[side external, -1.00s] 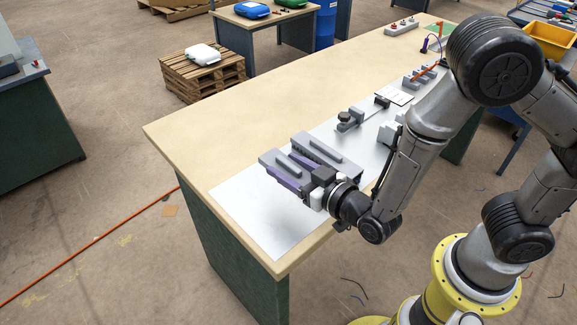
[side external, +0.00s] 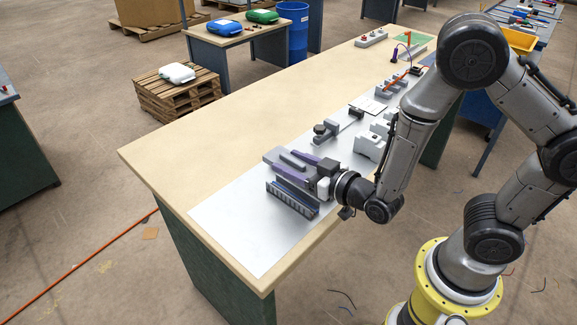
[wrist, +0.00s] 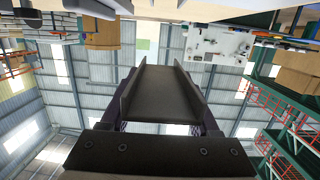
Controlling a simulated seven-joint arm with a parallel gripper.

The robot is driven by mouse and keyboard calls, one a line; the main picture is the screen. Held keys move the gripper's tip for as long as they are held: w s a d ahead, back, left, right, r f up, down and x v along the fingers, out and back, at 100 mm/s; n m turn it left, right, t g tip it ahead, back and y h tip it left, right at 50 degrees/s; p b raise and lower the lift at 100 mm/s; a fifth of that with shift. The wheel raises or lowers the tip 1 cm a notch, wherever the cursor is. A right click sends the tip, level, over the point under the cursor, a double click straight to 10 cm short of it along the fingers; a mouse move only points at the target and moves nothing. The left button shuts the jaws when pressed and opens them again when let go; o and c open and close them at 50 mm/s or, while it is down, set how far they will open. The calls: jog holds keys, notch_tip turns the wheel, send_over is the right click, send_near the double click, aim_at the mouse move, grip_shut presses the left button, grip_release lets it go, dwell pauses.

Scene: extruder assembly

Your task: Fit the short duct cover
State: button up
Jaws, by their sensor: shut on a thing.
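My gripper (side external: 288,161) has purple fingers and is shut on a grey cover (side external: 278,157) with a raised ridge. In the wrist view, a dark channel-shaped piece (wrist: 160,95) lies between the two fingers; it looks like the same cover. In the side view, a slotted duct (side external: 292,198), open along its top with a bluish inside, lies on the pale mat just in front of the cover. The cover is apart from the duct in the picture. Its height above the mat is hard to tell. My gripper hides part of the mat behind it.
The pale mat (side external: 240,232) is clear at its near end. Grey fixtures (side external: 325,132) and light blocks (side external: 370,146) stand farther along the table to the right. The wooden tabletop (side external: 215,140) to the left is bare.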

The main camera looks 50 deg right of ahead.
aim_at(292, 189)
jog(key=shift+f, duration=2.9)
jog(key=shift+f, duration=1.05)
jog(key=o, duration=1.4)
jog(key=shift+o, duration=0.2)
